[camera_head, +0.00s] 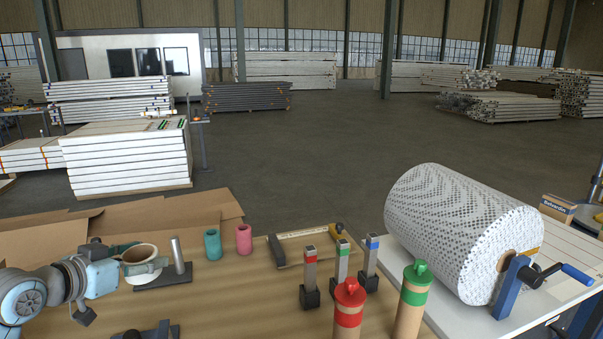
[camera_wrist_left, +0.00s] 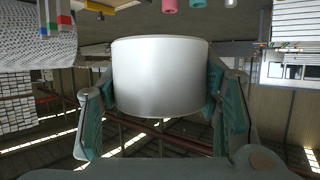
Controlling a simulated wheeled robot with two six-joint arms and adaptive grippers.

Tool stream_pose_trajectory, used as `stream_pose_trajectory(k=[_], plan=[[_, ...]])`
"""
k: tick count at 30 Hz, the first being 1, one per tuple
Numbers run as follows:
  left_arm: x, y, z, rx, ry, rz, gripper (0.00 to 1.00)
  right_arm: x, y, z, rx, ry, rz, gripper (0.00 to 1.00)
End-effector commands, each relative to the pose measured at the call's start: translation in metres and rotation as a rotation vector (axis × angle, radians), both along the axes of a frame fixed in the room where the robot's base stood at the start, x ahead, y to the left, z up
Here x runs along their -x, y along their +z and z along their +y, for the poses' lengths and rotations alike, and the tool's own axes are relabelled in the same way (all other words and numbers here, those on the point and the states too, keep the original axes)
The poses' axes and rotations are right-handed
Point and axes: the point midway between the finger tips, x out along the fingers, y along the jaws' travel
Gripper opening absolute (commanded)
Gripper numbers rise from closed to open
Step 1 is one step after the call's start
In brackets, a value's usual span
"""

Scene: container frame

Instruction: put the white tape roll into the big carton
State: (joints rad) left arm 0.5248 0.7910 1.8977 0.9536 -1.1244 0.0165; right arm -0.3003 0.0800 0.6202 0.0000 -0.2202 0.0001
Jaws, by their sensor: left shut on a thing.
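The white tape roll (camera_head: 141,254) is at the left of the head view, its brown inner core showing. My left gripper (camera_head: 143,266) is shut on it. In the left wrist view the white tape roll (camera_wrist_left: 161,77) sits between the two teal fingers of my left gripper (camera_wrist_left: 161,100), which touch its sides. In the head view the roll appears in front of the big carton (camera_head: 185,211), whose brown flaps are spread open behind the table edge. The inside of the carton is largely hidden. My right gripper is not in view.
A dark stand with a metal post (camera_head: 178,257) is close beside the roll. Teal (camera_head: 212,245) and pink (camera_head: 244,239) rolls stand to the right. Red- and green-capped tubes (camera_head: 348,308) and a large bubble-wrap roll (camera_head: 455,225) are farther right.

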Motion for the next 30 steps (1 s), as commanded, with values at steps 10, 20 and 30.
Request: stream_pose_trajectory(k=[10,20,30], plan=[[0.117,-0.011,-0.118,-0.005,-0.509,0.012,0.30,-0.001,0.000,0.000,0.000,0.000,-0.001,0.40],[0.186,-0.064,-0.149,0.001,-0.657,0.012,0.30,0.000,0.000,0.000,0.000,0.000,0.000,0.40],[0.195,-0.083,-0.146,0.001,-0.660,0.002,0.30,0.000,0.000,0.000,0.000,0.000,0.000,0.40]])
